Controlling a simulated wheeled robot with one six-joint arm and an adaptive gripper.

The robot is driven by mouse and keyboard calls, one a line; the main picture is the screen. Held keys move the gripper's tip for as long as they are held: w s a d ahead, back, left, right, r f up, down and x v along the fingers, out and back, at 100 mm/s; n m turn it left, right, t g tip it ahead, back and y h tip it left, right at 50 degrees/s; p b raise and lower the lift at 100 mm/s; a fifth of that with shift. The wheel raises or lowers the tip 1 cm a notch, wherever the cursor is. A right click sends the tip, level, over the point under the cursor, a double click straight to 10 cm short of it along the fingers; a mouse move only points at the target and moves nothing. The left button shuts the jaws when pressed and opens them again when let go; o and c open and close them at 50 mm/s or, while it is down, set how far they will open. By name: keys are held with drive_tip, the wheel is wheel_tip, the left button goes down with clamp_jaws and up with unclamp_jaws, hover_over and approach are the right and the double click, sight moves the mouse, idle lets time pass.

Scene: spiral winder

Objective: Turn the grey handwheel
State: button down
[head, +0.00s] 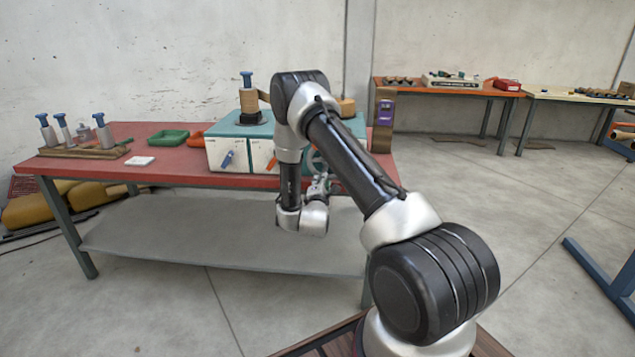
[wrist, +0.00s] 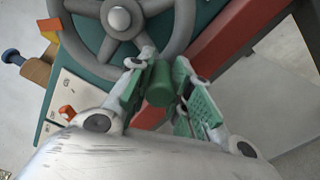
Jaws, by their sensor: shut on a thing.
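The grey handwheel (wrist: 183,28) fills the top of the wrist view, with its spokes and round hub (wrist: 119,18). It is on the front of the teal winder (head: 228,131), and in the head view only part of its rim (head: 315,160) shows past my arm. A green handle (wrist: 161,84) stands out from the rim at its lower right in the wrist view. My gripper (wrist: 158,80) is shut on this handle, with a green-padded finger on each side. In the head view my gripper (head: 319,186) is small and partly hidden by my arm.
The winder stands on a red-topped bench (head: 90,165) with a grey lower shelf (head: 200,235). A blue lever (head: 227,160) and an orange one (head: 272,163) are on its white front. Green (head: 168,138) and orange trays and several blue-topped spools stand to the left.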

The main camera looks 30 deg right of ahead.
drive_tip(key=shift+s+d+f+n, duration=0.1)
drive_tip(key=shift+s+d+n, duration=0.25)
drive_tip(key=shift+n, duration=0.45)
drive_tip(key=shift+s+d+f+n, duration=0.1)
drive_tip(key=shift+s+d+n, duration=0.25)
drive_tip(key=shift+n, duration=0.45)
drive_tip(key=shift+w, duration=0.1)
drive_tip(key=c, duration=1.3)
unclamp_jaws()
drive_tip(key=v, duration=1.2)
drive_tip(key=shift+o, duration=0.2)
